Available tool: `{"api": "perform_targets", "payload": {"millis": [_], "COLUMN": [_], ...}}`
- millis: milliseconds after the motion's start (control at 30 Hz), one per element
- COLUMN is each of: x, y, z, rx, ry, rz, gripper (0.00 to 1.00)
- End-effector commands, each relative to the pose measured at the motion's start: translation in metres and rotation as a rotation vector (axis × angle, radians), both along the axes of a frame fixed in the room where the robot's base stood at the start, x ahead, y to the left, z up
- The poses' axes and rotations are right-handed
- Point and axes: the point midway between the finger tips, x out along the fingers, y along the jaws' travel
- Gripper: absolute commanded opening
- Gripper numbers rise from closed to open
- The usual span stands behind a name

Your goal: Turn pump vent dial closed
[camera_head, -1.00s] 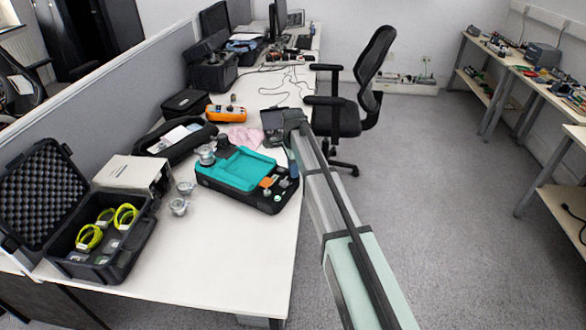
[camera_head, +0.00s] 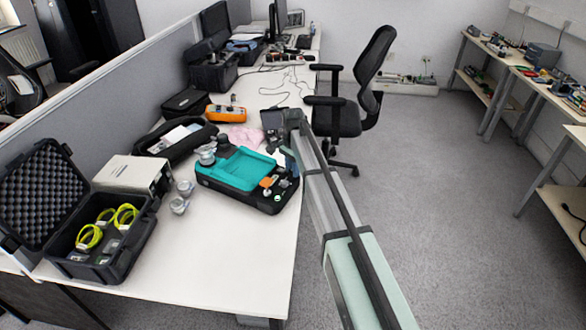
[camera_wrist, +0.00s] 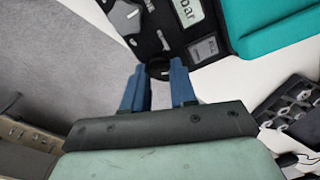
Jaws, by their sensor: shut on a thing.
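The pump (camera_head: 232,172) is a black unit with a teal top on the near desk. It also shows in the wrist view (camera_wrist: 146,38), with a "bar" display (camera_wrist: 187,11) and a grey pointer dial (camera_wrist: 124,12) on its panel. A small dark knob (camera_wrist: 158,67), apparently the vent dial, is at the panel's edge. My gripper (camera_wrist: 157,72) has blue fingers shut on this knob, one on each side. Its marking and angle are too dark to read. In the head view my gripper (camera_head: 289,160) is at the pump's right end, small and partly hidden by my arm.
An open black case (camera_head: 105,235) with yellow-green rings and a white box (camera_head: 130,172) stand left of the pump. Metal fittings (camera_head: 180,204) stand between. A black pouch (camera_head: 176,138) and pink cloth (camera_head: 240,137) lie behind. The desk front is clear; a chair (camera_head: 342,115) stands beyond.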

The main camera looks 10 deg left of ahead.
Motion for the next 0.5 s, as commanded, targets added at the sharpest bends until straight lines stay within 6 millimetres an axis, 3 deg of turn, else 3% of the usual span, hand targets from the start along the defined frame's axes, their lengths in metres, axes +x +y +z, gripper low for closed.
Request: {"api": "perform_targets", "payload": {"millis": [500], "x": [0.0004], "y": [0.0008], "z": [0.0001], "rx": [0.000], "ry": [0.000], "rz": [0.490], "gripper": [0.00]}}
